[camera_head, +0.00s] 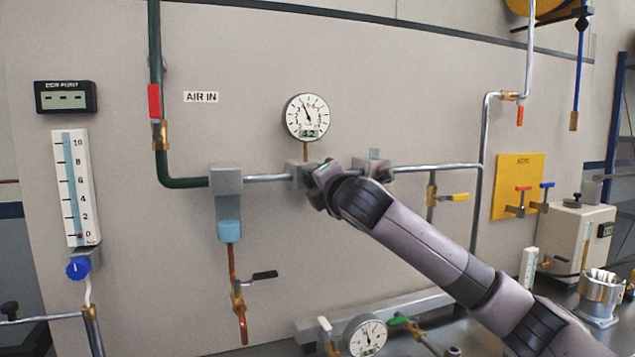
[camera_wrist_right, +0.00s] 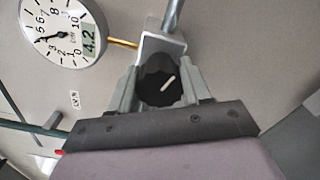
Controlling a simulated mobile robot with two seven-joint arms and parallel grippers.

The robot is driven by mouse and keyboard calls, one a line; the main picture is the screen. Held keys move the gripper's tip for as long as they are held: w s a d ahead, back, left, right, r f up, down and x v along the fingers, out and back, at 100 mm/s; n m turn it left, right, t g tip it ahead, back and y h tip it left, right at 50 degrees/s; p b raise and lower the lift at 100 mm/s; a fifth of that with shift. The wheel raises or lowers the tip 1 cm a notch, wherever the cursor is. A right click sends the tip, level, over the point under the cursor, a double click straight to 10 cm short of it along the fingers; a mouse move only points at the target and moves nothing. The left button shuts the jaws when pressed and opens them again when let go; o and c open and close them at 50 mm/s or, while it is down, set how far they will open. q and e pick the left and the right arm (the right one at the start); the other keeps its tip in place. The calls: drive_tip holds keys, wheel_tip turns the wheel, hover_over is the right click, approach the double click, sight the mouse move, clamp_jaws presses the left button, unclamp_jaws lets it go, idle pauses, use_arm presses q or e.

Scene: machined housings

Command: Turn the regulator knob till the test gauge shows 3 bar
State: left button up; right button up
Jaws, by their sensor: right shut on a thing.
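A round white gauge (camera_head: 306,116) with a small digital window stands above the regulator body (camera_head: 297,173) on the wall panel. In the right wrist view the gauge (camera_wrist_right: 62,32) reads 4.2. A black regulator knob (camera_wrist_right: 158,86) with a white pointer line sits between the fingers of my right gripper (camera_wrist_right: 161,92), which is shut on it. In the head view this gripper (camera_head: 322,186) is at the regulator body, and the knob is hidden behind it. My left gripper is not in view.
A second gauge (camera_head: 367,336) sits low near the bench, its reading too small to tell. A black-handled valve (camera_head: 264,275) hangs left of my right arm. A yellow-handled valve (camera_head: 455,197) and a yellow plate (camera_head: 517,180) are to the right. Pipes cross the panel.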

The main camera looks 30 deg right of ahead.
drive_tip(key=shift+d+r+n, duration=0.15)
drive_tip(key=shift+n, duration=1.35)
drive_tip(key=shift+r, duration=0.1)
drive_tip(key=o, duration=1.1)
drive_tip(key=shift+c, duration=0.2)
drive_tip(key=b+v, duration=0.1)
drive_tip(key=v, duration=0.6)
drive_tip(key=shift+b, duration=0.35)
drive_tip(key=shift+s, duration=0.15)
